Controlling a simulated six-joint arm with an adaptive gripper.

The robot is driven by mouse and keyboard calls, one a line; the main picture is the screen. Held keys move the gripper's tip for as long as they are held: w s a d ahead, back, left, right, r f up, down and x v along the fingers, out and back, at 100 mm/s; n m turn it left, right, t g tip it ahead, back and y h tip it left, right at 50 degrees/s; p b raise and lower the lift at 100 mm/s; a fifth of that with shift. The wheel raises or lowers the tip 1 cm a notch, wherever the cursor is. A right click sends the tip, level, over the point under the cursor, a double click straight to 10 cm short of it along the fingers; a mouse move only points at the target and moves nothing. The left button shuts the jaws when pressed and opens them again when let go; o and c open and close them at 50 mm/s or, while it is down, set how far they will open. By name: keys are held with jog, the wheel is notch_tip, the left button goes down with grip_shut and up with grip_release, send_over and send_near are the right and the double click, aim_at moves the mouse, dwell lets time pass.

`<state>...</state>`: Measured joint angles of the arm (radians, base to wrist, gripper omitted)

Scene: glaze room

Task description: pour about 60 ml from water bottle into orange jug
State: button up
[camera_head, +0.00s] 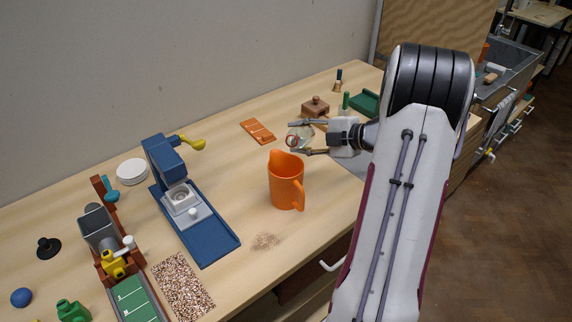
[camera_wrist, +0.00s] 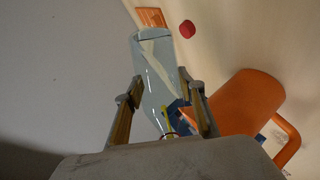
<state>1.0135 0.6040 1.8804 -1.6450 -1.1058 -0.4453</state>
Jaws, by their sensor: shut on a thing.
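My gripper (camera_head: 294,138) is shut on the clear water bottle (camera_head: 300,137), and holds it above the table behind and slightly right of the orange jug. In the wrist view the bottle (camera_wrist: 152,62) lies between the two fingers of my gripper (camera_wrist: 161,82), its wide end away from the camera and its narrow end near the palm. It looks tilted; the exact angle and the water level are unclear. The orange jug (camera_head: 286,184) stands upright on the table, open at the top, handle toward the lower right. The jug (camera_wrist: 245,103) also shows right of the fingers in the wrist view.
A blue press-like device (camera_head: 195,225) stands left of the jug. An orange slab (camera_head: 258,131) lies behind it. A wooden block with a knob (camera_head: 315,106) and a green tray (camera_head: 365,102) are at the back right. A red round thing (camera_wrist: 187,29) shows in the wrist view.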

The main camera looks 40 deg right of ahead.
aim_at(303, 129)
jog(key=shift+w+d+r+n+t+h, duration=0.1)
jog(key=shift+r+n+t+h, duration=0.1)
jog(key=shift+r+n, duration=0.15)
jog(key=shift+d+r+n+t+h, duration=0.1)
jog(key=shift+r+n+h, duration=0.15)
jog(key=shift+r, duration=0.1)
jog(key=shift+s+a+r+n+t+h, duration=0.25)
jog(key=shift+a+r+n+t, duration=0.2)
jog(key=shift+r+n, duration=0.3)
jog(key=shift+n+t, duration=0.35)
jog(key=shift+n, duration=0.2)
jog(key=shift+r+h, duration=0.25)
jog(key=shift+h, duration=0.05)
jog(key=shift+w+d+r+n, duration=0.15)
jog(key=shift+w+d+n, duration=0.05)
jog(key=shift+n, duration=0.1)
jog(key=shift+r+n+t+p, duration=0.25)
jog(key=shift+n+t+p, duration=0.05)
dwell(1.6)
